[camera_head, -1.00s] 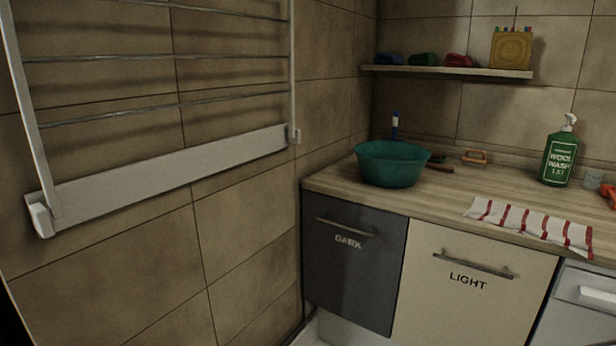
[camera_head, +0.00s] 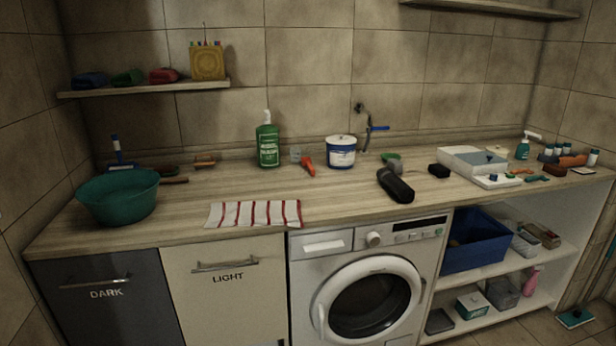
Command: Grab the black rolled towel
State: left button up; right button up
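A black, roughly cylindrical rolled bundle (camera_head: 395,186), which looks like the black rolled towel, lies on the wooden countertop (camera_head: 340,201) above the washing machine. It lies at a slant near the front edge, with clear countertop around it. Neither my left nor my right gripper shows in the head view.
A striped cloth (camera_head: 254,214) and teal basin (camera_head: 117,196) are on the left. A green bottle (camera_head: 268,143), orange-red tool (camera_head: 307,166) and white-blue tub (camera_head: 341,152) stand behind. A small black block (camera_head: 439,170) and white box (camera_head: 472,161) are right. The washing machine (camera_head: 325,269) is below.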

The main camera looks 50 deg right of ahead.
aim_at(398, 186)
jog(key=z, duration=2.05)
jog(key=u, duration=0.7)
jog(key=i+l+u, duration=0.1)
jog(key=l+u, duration=0.25)
jog(key=u, duration=0.15)
jog(key=l+u, duration=0.35)
jog(key=u, duration=0.15)
jog(key=l+u, duration=0.75)
jog(key=u, duration=0.25)
